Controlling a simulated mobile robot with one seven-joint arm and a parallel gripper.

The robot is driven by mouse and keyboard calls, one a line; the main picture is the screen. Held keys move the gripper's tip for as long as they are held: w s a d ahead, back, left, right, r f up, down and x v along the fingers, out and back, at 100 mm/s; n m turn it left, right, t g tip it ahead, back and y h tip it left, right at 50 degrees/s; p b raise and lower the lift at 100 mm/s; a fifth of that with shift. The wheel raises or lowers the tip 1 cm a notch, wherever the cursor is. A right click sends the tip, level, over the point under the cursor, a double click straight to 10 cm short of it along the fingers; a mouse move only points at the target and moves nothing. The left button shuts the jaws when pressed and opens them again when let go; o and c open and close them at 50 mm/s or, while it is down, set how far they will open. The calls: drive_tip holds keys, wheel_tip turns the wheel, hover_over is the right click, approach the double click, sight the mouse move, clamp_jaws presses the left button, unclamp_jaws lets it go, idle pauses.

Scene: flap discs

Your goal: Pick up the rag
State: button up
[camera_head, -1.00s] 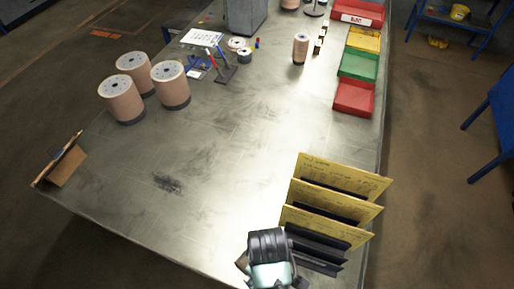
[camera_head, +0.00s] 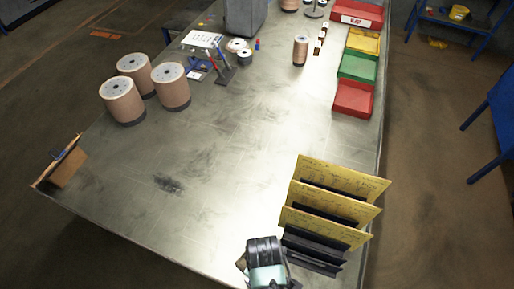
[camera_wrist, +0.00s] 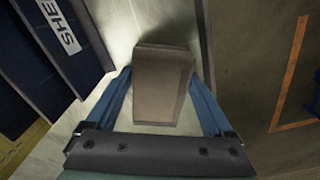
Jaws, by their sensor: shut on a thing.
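The rag (camera_wrist: 163,85) appears in the wrist view as a grey-brown, folded, block-like piece between my gripper's two blue fingers. My gripper (camera_wrist: 160,78) is shut on it, with a finger along each side. In the head view, my gripper's wrist is at the bottom edge, just left of the black rack, and hides its fingertips. Only a small brownish corner, likely the rag (camera_head: 241,262), shows at its left. I cannot tell whether the rag touches the table.
A black rack with yellow envelopes (camera_head: 325,214) stands close on the right. Dark upright folders (camera_wrist: 50,45) fill the wrist view's left. Spools (camera_head: 122,102), a cardboard holder (camera_head: 62,168) and coloured bins (camera_head: 353,98) stand farther off. The table's (camera_head: 185,225) middle is clear.

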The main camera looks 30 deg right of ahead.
drive_tip(key=shift+r, duration=0.1)
wheel_tip(320, 180, up, 10)
drive_tip(key=shift+f, duration=0.1)
idle(0.5)
